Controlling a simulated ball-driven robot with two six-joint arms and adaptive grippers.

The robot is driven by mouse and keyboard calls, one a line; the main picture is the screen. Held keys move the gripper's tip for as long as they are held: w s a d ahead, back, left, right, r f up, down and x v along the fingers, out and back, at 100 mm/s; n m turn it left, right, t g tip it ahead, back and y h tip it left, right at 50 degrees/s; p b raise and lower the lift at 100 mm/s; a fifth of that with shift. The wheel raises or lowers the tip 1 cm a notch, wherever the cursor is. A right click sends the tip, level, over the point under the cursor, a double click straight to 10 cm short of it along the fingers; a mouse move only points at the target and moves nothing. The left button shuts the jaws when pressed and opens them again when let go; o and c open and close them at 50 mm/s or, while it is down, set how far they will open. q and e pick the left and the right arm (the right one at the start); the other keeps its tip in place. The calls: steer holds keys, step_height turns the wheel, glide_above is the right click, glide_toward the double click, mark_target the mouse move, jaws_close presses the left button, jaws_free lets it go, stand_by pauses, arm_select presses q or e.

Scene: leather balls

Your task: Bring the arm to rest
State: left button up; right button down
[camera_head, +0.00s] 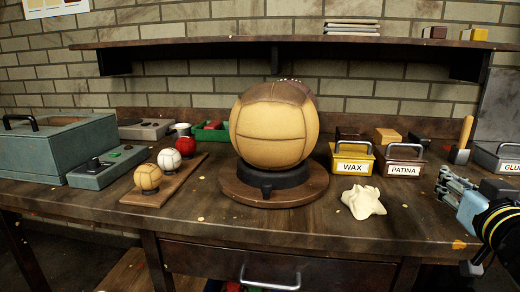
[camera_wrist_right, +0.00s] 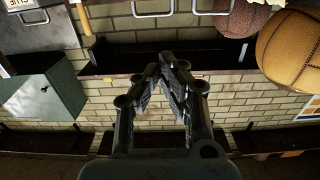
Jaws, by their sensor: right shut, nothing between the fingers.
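My right gripper (camera_head: 450,183) is at the right edge of the head view, above the right end of the workbench (camera_head: 345,225). In the right wrist view its fingertips (camera_wrist_right: 165,72) meet, with nothing held between them. A large tan and brown leather ball (camera_head: 275,127) rests on a dark ring on a round wooden stand (camera_head: 300,193) at the middle of the bench, well to the left of the gripper. Part of it also shows in the right wrist view (camera_wrist_right: 290,50). My left gripper is not in view.
A WAX tin (camera_head: 352,165), a PATINA tin (camera_head: 403,170) and a GLUE tin (camera_head: 508,168) stand near the gripper. A crumpled cloth (camera_head: 362,202) lies in front. Small balls (camera_head: 148,177) sit on a wooden strip at left. A shelf (camera_head: 220,44) spans the wall.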

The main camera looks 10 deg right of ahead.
steer(key=shift+s+f+g+h, duration=0.2)
steer(key=shift+s+f+g, duration=0.05)
steer(key=shift+s, duration=0.3)
steer(key=shift+s+f+g+h, duration=0.2)
steer(key=shift+s+f+g, duration=0.05)
steer(key=shift+s, duration=0.25)
steer(key=s+a+f+g, duration=0.4)
steer(key=s+f+g, duration=0.3)
steer(key=s+f, duration=0.35)
steer(key=s+a+f+n+g+y, duration=0.4)
steer(key=s+a+n+g+y, duration=0.15)
steer(key=s+a, duration=0.6)
steer(key=s+d+f+m+g, duration=0.1)
steer(key=s+d+f, duration=0.1)
steer(key=f, duration=1.2)
steer(key=s+d+f+g, duration=0.1)
steer(key=s+d+f, duration=0.15)
steer(key=f, duration=1.05)
steer(key=s+d+f, duration=0.1)
steer(key=s+f, duration=1.3)
steer(key=s, duration=0.3)
steer(key=shift+f, duration=0.25)
steer(key=shift+s+m+g, duration=0.1)
steer(key=shift+m+g, duration=0.15)
